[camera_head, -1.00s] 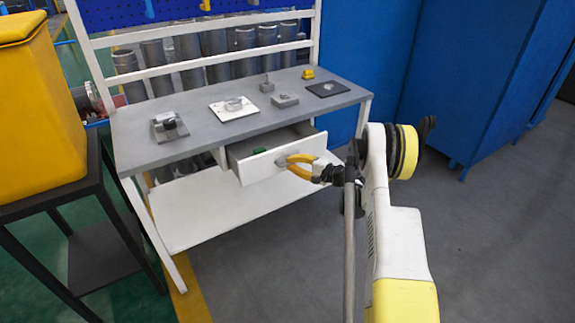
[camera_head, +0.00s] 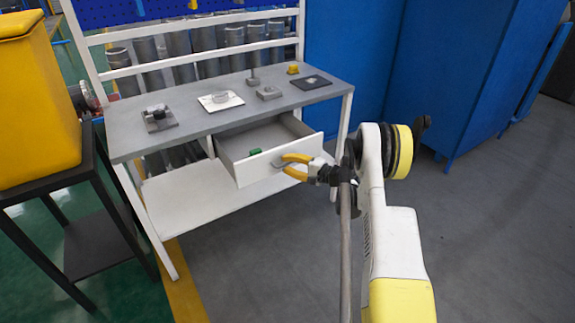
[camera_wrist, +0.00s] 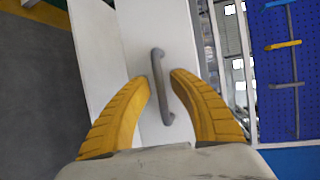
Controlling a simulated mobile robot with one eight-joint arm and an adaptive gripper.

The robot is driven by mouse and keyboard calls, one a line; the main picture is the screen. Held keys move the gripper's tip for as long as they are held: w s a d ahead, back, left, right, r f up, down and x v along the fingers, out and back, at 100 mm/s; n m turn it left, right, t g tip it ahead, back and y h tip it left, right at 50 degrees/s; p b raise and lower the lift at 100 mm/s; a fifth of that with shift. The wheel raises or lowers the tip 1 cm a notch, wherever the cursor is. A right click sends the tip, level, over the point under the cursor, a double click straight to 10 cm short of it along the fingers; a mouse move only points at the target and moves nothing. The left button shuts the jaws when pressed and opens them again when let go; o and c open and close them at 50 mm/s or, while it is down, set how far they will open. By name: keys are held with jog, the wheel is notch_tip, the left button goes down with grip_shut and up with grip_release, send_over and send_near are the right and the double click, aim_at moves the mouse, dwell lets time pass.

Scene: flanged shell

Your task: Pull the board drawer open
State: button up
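The board drawer (camera_head: 235,172) hangs under the grey workbench and stands partly open, its white front toward me. A small green item (camera_head: 255,151) lies inside near the front. The grey bar handle (camera_wrist: 162,88) shows in the wrist view on the white drawer front. My gripper (camera_head: 283,163) has its yellow curved fingers at the handle, one on each side. In the wrist view the fingertips (camera_wrist: 161,77) are close about the bar's middle. Exact finger contact is hard to make out.
The workbench top (camera_head: 215,120) carries several small metal parts and plates. A yellow bin (camera_head: 38,105) on a black stand (camera_head: 105,238) is at left. Blue cabinets (camera_head: 480,80) stand at right. The grey floor in front of the drawer is clear.

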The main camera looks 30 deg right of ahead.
jog(key=shift+s, duration=0.1)
jog(key=v, duration=1.2)
jog(key=shift+r, duration=0.15)
jog(key=s+a+r+n+g+h, duration=0.1)
jog(key=s+a+r+n+g, duration=0.15)
jog(key=a+r, duration=0.65)
jog(key=s+a+r+n+g+h, duration=0.1)
jog(key=a+r+n+g, duration=0.25)
jog(key=a+r, duration=0.6)
jog(key=s+a+n+h, duration=0.2)
jog(key=s+a+n, duration=0.2)
jog(key=s, duration=0.8)
jog(key=s+a+n+g+h, duration=0.1)
jog(key=s+a+n+h, duration=0.1)
jog(key=s+a, duration=0.6)
jog(key=s+n, duration=0.1)
jog(key=s, duration=0.3)
jog(key=shift+s+a+r+n+h, duration=0.25)
jog(key=shift+s+r+n+h, duration=0.05)
jog(key=shift+r+n+h, duration=0.1)
